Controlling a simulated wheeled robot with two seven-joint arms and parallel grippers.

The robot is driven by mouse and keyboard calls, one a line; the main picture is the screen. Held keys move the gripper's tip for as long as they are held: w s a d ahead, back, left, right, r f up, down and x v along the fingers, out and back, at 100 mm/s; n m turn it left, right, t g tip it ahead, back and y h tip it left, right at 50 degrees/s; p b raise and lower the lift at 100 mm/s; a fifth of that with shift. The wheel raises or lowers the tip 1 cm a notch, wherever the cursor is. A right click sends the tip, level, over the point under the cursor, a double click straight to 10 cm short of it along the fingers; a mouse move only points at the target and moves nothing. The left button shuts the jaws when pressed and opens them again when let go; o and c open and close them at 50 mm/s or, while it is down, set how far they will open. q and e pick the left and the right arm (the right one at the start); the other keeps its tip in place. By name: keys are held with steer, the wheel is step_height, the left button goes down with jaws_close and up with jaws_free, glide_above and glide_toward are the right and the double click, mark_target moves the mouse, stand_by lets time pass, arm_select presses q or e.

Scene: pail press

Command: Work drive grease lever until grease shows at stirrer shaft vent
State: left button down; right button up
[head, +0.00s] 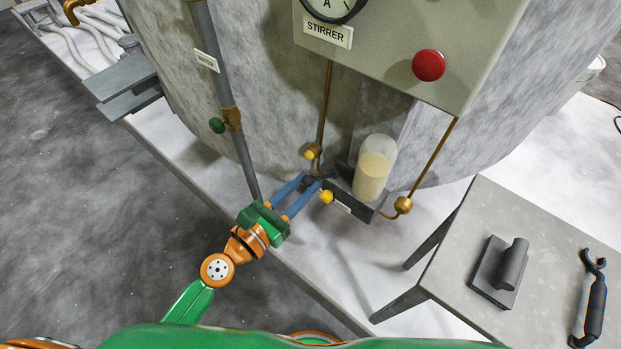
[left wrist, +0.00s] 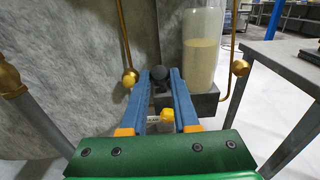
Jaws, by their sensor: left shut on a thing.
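The drive grease lever shows as a dark round knob (left wrist: 159,76) between my left fingertips in the left wrist view. My left gripper (head: 312,180) has its blue fingers shut on the lever, beside the dark pump block (head: 352,203). A clear reservoir (head: 374,168) part filled with pale grease stands upright on the block, and it also shows in the left wrist view (left wrist: 201,55). A yellow cap (head: 326,197) sits just below the fingers. I cannot make out the stirrer shaft vent or any grease there. My right gripper is not in view.
A grey panel with a red button (head: 429,65) and a STIRRER label (head: 327,30) hangs above. Brass pipes with fittings (head: 403,205) flank the reservoir. A grey table (head: 545,225) at right holds a dark block (head: 499,272) and a hooked tool (head: 594,300). A vertical pipe (head: 222,85) stands left.

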mark_target(309, 177)
arm_select(q)
steer(key=shift+s+a+f, duration=0.3)
steer(key=shift+s+f, duration=0.15)
steer(key=shift+f, duration=0.2)
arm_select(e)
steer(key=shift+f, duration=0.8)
arm_select(q)
steer(key=shift+r, duration=0.1)
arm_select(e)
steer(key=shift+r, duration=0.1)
arm_select(q)
steer(key=w+r+p, duration=0.1)
steer(key=d+r+p, duration=0.1)
steer(key=p, duration=0.1)
steer(key=w+d+r+p, duration=0.1)
steer(key=r, duration=0.1)
steer(key=shift+w, duration=0.35)
steer(key=shift+w+d, duration=0.1)
steer(key=shift+w, duration=0.1)
steer(key=shift+f, duration=0.2)
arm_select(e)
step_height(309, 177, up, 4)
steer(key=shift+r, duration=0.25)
